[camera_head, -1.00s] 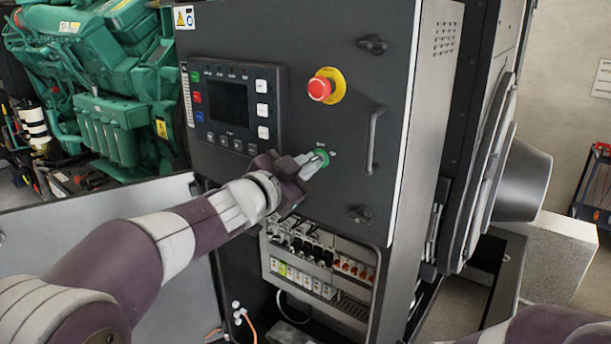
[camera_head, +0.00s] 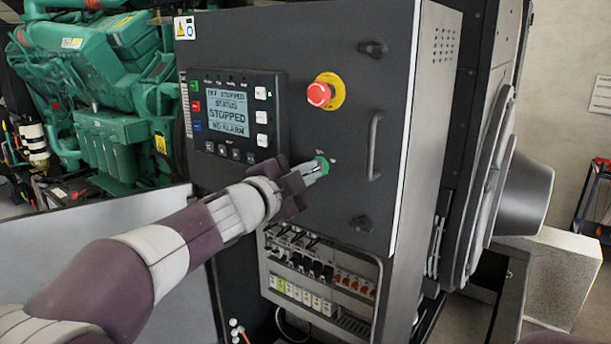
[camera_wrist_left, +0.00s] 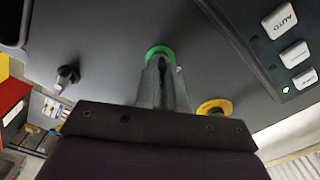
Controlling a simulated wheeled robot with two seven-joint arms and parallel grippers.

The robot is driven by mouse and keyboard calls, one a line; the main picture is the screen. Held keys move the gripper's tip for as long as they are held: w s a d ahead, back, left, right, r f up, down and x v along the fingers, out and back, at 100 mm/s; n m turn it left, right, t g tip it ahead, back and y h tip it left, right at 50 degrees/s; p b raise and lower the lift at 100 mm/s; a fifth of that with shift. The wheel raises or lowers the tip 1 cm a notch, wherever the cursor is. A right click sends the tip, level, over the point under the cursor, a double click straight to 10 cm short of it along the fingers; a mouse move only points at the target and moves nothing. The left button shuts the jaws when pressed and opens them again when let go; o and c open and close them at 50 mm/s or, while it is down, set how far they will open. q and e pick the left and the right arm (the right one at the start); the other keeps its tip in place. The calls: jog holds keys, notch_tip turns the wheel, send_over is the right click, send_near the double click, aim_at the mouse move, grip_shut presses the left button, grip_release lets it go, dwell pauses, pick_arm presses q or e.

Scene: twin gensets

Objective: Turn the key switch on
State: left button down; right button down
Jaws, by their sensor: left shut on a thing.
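The key switch (camera_head: 322,164) has a green round collar on the dark cabinet door, below the red emergency stop. My left gripper (camera_head: 312,171) is at the switch, its fingers shut on the key part in front of the collar. In the left wrist view the green collar of the key switch (camera_wrist_left: 159,52) shows just beyond the fingertips of my left gripper (camera_wrist_left: 161,64); the fingers hide the key itself. The control panel screen (camera_head: 227,111) is lit and reads "STOPPED" and "NO ALARM". My right gripper is not in view.
A red emergency stop button (camera_head: 320,94) on a yellow plate sits above the switch. A vertical door handle (camera_head: 375,146) and latches (camera_head: 373,48) stick out to the right. An open bay of breakers (camera_head: 318,270) lies below the door.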

pick_arm(q)
jog(key=shift+r, duration=0.1)
jog(key=c, duration=1.2)
grip_release()
jog(key=shift+c, duration=0.2)
jog(key=b+v, duration=0.2)
jog(key=v, duration=1)
jog(key=shift+s+b, duration=0.3)
jog(key=shift+s, duration=0.05)
jog(key=shift+a, duration=0.1)
